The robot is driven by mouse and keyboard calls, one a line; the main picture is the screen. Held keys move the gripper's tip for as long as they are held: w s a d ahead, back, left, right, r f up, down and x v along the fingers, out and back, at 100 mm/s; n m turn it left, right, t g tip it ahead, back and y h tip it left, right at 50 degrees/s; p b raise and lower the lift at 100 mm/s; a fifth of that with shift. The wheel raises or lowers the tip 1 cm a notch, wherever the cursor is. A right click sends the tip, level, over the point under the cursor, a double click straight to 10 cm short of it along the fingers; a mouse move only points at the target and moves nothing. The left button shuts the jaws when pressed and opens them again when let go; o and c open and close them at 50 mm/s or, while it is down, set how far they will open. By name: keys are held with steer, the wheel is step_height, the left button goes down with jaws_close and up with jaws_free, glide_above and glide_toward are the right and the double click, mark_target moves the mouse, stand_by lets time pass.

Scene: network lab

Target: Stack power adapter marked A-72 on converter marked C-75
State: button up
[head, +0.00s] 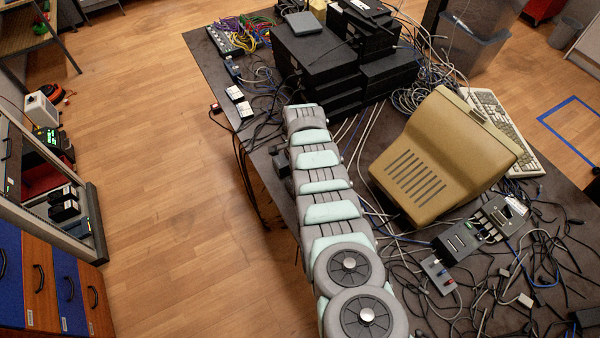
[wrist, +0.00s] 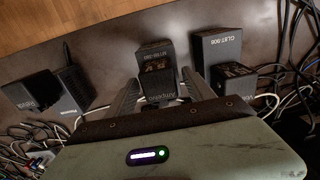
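In the wrist view my gripper (wrist: 160,84) has its two fingers apart, on either side of a dark box with lettering (wrist: 157,92). I cannot tell whether they press on it. Just past the fingertips is another dark box (wrist: 155,48) with a white code on its edge. Several other dark boxes stand near: one marked like CL8T-900 (wrist: 222,47) and a smaller one (wrist: 235,82) at right, two more (wrist: 32,92) (wrist: 74,88) at left. No marking A-72 or C-75 is legible. In the head view my arm hides the gripper.
White-labelled boxes (head: 235,93) (head: 244,110) sit near the table's left edge. Stacked black devices (head: 318,62) stand behind my arm, and a beige monitor (head: 440,160) to its right. Loose cables (wrist: 20,145) crowd both sides. Bare tabletop (wrist: 110,48) shows beyond the boxes.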

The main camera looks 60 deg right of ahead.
steer(key=shift+r+p, duration=0.4)
steer(key=shift+r, duration=0.3)
step_height(320, 180, up, 11)
steer(key=shift+p, duration=0.3)
